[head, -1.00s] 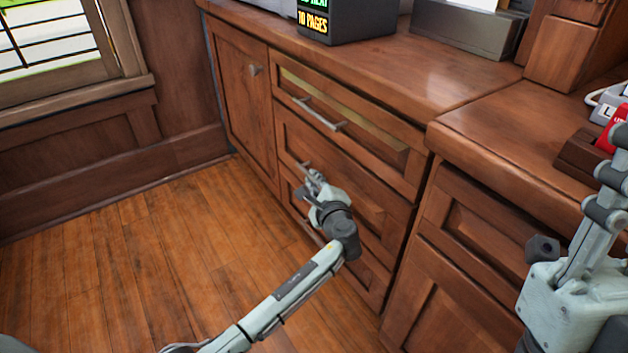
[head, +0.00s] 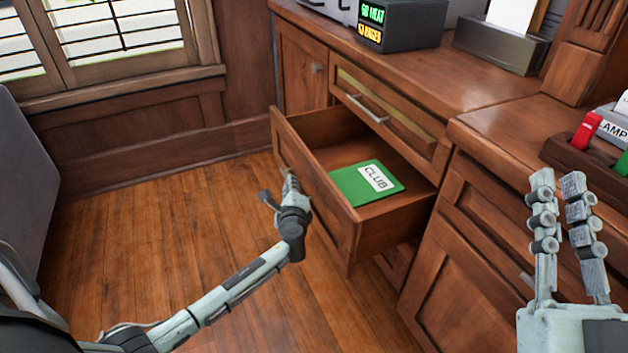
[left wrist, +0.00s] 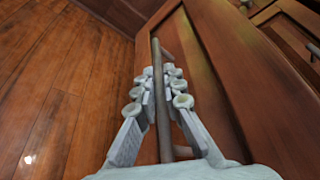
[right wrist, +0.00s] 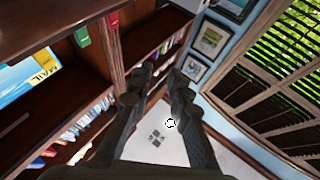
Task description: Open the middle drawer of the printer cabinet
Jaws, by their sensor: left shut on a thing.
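The middle drawer (head: 338,215) of the wooden printer cabinet (head: 305,80) stands well open in the head view. A green folder labelled CLUB (head: 352,188) lies inside it. My left gripper (head: 291,186) is at the drawer's front. In the left wrist view its fingers (left wrist: 160,88) are closed around the metal bar handle (left wrist: 163,120) of the drawer front (left wrist: 205,85). My right gripper (head: 556,185) is raised at the right of the head view, its fingers apart and empty; they also show in the right wrist view (right wrist: 163,82).
Above is a closed top drawer (head: 385,115). A dark box with lit text (head: 400,25) stands on the cabinet top. A lower wooden cabinet (head: 465,240) is at the right, close to my right gripper. Wood floor (head: 160,220) is clear at left.

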